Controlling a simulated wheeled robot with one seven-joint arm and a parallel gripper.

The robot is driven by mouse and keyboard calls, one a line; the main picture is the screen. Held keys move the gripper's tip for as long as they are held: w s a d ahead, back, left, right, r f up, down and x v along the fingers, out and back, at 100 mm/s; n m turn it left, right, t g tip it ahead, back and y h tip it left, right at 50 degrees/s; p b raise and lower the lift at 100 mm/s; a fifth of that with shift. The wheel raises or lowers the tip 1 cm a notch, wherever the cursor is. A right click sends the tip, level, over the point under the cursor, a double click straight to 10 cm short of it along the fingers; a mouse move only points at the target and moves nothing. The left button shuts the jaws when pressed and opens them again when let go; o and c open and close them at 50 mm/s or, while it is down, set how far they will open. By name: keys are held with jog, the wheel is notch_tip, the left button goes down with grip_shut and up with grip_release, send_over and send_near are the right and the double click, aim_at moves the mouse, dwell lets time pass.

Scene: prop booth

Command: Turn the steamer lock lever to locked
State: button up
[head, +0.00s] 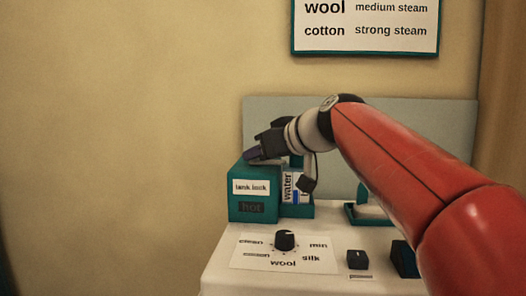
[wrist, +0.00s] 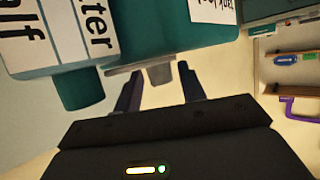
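The teal steamer box (head: 252,208) bears a "tank lock" label (head: 250,187) and a dark "hot" display (head: 251,208). My gripper (head: 252,154) is at the top of this box in the head view and covers that area. In the wrist view my gripper (wrist: 160,78) is open, with one dark finger on each side of a grey tab (wrist: 158,74), which looks like the lock lever. Gaps show between the tab and both fingers. The lever is hidden in the head view, and I cannot tell its setting.
A tank with a "water" label (head: 288,187) stands right beside the box. In front are a black dial (head: 285,240) on a white card and a small black switch (head: 357,259). A fabric sign (head: 366,25) hangs above. A purple handle (wrist: 290,110) shows in the wrist view.

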jog(key=shift+o, duration=0.5)
jog(key=shift+s+r, duration=0.1)
jog(key=shift+r, duration=0.05)
jog(key=shift+s+d+r, duration=0.15)
jog(key=shift+s+d, duration=0.05)
jog(key=shift+s, duration=0.05)
jog(key=v, duration=0.7)
